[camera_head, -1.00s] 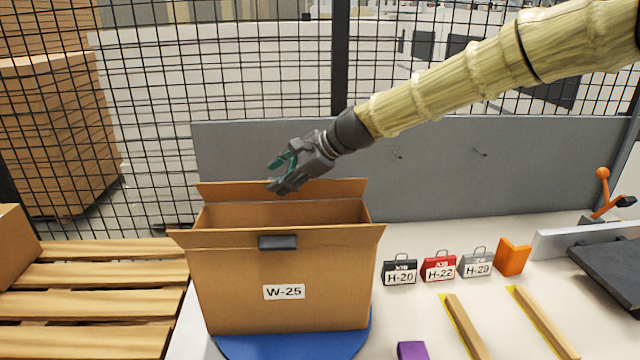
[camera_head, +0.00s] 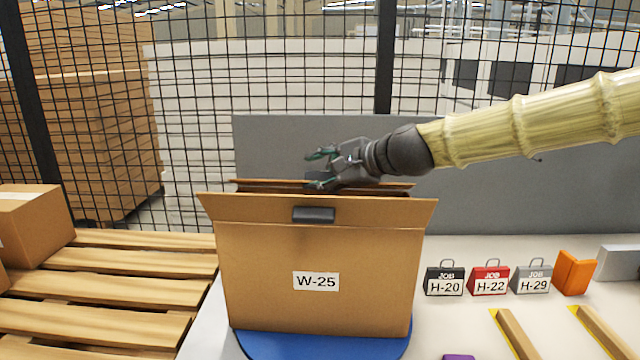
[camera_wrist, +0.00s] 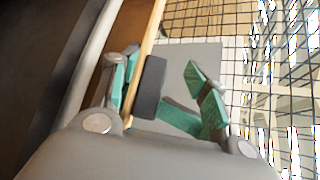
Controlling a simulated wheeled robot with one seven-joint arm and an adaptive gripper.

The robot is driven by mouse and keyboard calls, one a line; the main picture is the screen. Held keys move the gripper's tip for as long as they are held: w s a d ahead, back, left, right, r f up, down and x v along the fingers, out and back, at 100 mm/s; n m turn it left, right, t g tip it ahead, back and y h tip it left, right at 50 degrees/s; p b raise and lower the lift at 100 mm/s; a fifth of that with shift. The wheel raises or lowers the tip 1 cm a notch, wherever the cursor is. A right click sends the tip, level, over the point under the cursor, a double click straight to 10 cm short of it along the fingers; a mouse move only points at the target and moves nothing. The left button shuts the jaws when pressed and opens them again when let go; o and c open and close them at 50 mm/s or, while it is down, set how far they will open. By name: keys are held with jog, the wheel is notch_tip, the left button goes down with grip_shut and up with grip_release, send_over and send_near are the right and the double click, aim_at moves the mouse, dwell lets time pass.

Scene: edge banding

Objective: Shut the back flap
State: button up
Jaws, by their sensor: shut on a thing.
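The cardboard box labelled W-25 (camera_head: 316,250) stands upright on a blue round base (camera_head: 330,346). Its front flap (camera_head: 260,209) stands up, leaning outward, with a dark tab (camera_head: 314,214) on it. The back flap (camera_head: 395,186) shows as a thin brown edge behind it. In the wrist view the back flap (camera_wrist: 152,25) is a tan strip with a dark grey tab (camera_wrist: 150,87) between my green fingertips. My gripper (camera_head: 322,168) is at the back flap's top edge, closed around the flap and tab; a gap shows beside the right finger (camera_wrist: 205,95). The box's inside is mostly hidden.
Small job tags H-20 (camera_head: 445,279), H-22 (camera_head: 489,279) and H-29 (camera_head: 531,278) stand right of the box, with an orange block (camera_head: 575,272) beyond. A grey panel (camera_head: 520,200) and wire fence stand behind. A wooden pallet (camera_head: 110,290) is at left.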

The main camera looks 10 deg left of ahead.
jog(key=shift+s+d+f+t+b, duration=0.15)
jog(key=shift+f+t+b, duration=0.25)
jog(key=shift+f+b, duration=0.4)
jog(key=shift+r, duration=0.2)
jog(key=o, duration=1)
jog(key=shift+c, duration=0.2)
jog(key=shift+w, duration=0.2)
jog(key=shift+r, duration=0.1)
jog(key=shift+s+d+r, duration=0.15)
jog(key=shift+s+d, duration=0.05)
jog(key=v, duration=1.1)
jog(key=shift+d, duration=0.2)
